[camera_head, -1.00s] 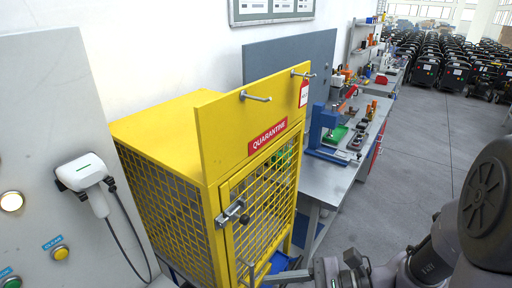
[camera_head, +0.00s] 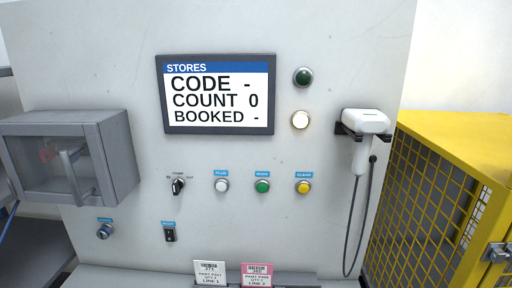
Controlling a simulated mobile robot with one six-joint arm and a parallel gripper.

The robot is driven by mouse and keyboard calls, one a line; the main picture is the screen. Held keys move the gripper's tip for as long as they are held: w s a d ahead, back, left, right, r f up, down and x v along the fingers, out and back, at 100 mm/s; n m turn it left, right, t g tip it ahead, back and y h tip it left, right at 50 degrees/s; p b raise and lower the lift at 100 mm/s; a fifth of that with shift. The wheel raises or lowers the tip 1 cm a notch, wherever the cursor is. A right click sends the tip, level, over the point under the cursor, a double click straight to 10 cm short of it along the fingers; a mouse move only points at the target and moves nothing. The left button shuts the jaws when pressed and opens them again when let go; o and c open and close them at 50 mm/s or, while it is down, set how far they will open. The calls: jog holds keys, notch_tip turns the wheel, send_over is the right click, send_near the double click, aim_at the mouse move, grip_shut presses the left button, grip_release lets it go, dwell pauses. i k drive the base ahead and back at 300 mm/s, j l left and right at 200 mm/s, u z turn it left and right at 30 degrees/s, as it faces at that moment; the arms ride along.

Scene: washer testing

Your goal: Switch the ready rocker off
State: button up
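A small black rocker switch (camera_head: 170,235) sits low on the grey panel (camera_head: 330,215), under a small blue label that is too small to read surely. It is the only rocker-shaped switch I see, and which way it is tipped I cannot tell. Above it on the panel are a black rotary selector (camera_head: 178,186) and white, green and yellow push buttons (camera_head: 262,186). My gripper is not in view now.
A screen (camera_head: 218,94) reads STORES, CODE -, COUNT 0, BOOKED -. A clear-fronted grey box (camera_head: 65,160) juts out at left, above a round knob (camera_head: 105,230). A corded scanner (camera_head: 362,125) hangs at right beside the yellow cage (camera_head: 440,190). Cards (camera_head: 209,272) stand below.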

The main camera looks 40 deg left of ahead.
aim_at(170, 236)
jog(key=u, duration=2.05)
